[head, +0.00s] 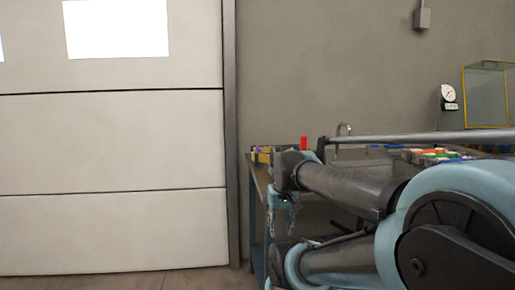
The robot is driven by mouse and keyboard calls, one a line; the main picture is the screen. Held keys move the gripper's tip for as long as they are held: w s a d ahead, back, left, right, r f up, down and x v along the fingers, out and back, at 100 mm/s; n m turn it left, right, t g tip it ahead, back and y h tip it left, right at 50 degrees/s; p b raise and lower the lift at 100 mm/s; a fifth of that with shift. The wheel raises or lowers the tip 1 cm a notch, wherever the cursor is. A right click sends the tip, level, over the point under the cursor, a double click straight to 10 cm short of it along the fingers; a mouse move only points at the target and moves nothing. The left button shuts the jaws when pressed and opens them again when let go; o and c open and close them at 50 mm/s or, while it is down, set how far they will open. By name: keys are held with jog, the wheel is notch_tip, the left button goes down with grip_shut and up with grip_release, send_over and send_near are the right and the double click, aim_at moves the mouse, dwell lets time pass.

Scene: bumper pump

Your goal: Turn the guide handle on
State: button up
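I cannot make out the guide handle for certain in the head view. A long grey metal bar (420,138) runs level across the right side, above the bench; I cannot tell whether it belongs to the handle. Large dark grey tubes and light blue rounded parts fill the lower right and look like my own arm. They hide much of what lies behind them. My gripper's fingers cannot be made out, so its state does not show.
A workbench (258,182) stands against the wall, with a red upright object (303,143) and several coloured items (432,154). A round gauge (447,92) and a yellow-framed clear case (487,95) are at the right. A white panelled door (110,140) fills the left.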

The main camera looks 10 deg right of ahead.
jog(key=w+r, duration=0.9)
jog(key=r, duration=0.3)
notch_tip(320, 180, up, 22)
jog(key=f+g+h, duration=0.1)
jog(key=g+h, duration=0.1)
send_over(258, 148)
jog(key=a, duration=0.3)
jog(key=d+f, duration=0.1)
jog(key=f, duration=0.4)
jog(key=d+f, duration=0.1)
jog(key=f, duration=0.4)
jog(key=d+f, duration=0.1)
jog(key=f, duration=0.4)
jog(key=shift+w+f, duration=0.15)
jog(key=shift+f, duration=0.25)
grip_shut()
